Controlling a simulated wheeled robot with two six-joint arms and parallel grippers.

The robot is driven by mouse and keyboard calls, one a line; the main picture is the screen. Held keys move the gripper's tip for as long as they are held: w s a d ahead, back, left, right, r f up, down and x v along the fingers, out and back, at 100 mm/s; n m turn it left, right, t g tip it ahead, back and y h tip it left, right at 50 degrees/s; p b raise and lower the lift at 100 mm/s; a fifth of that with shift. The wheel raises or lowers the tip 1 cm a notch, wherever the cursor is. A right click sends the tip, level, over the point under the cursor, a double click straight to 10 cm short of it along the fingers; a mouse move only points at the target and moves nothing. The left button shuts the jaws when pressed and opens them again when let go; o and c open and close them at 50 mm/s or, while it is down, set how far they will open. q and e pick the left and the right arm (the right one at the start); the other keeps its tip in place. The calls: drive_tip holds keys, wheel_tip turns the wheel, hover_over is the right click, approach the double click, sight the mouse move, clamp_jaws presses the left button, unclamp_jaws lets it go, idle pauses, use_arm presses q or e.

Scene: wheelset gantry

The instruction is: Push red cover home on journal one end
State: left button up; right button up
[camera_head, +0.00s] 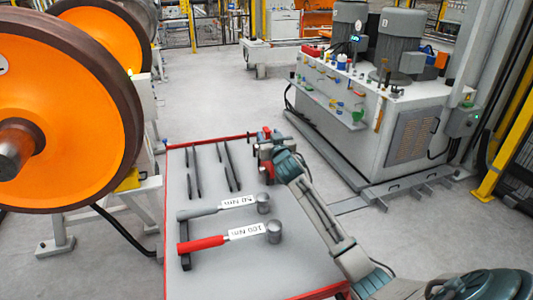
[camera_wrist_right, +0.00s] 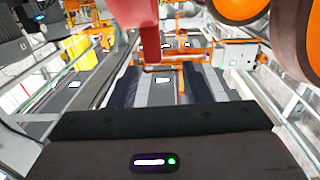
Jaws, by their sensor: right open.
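The wheelset stands at the left in the head view, and its near steel axle end (camera_head: 14,150) projects bare from the orange wheel (camera_head: 65,115). No cover shows on this end; its tip is cut off by the picture's left edge. My right gripper (camera_head: 264,143) is over the far right corner of the tool table, well to the right of the wheelset. Its two dark fingers (camera_wrist_right: 163,88) are apart in the right wrist view. A red piece (camera_wrist_right: 146,28) hangs at the top of that view; I cannot tell whether it is the cover. My left gripper is out of view.
The red-rimmed grey table (camera_head: 315,245) carries two torque wrenches (camera_head: 238,202) (camera_head: 202,243) and several dark slim tools (camera_head: 228,165). A hydraulic unit (camera_head: 360,125) stands at the right. A wheelset support (camera_head: 55,230) stands left of the table. Clear floor (camera_head: 215,90) lies beyond.

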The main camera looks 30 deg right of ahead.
sight(268, 133)
drive_tip(key=shift+w+d+f+p, duration=0.1)
drive_tip(key=shift+w+d+p, duration=0.25)
drive_tip(key=shift+w, duration=0.3)
drive_tip(key=x, duration=0.1)
drive_tip(key=p+x, duration=0.1)
drive_tip(key=x, duration=0.1)
drive_tip(key=shift+d+f, duration=0.2)
drive_tip(key=shift+d, duration=0.05)
drive_tip(key=shift+w+d+f+p, duration=0.1)
drive_tip(key=shift+w+p, duration=0.25)
drive_tip(key=shift+w, duration=0.1)
drive_tip(key=shift+c, duration=0.6)
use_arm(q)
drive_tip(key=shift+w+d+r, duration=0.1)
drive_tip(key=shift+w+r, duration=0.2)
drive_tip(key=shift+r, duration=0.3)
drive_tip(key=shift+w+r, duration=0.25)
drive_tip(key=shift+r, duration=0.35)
use_arm(e)
clamp_jaws()
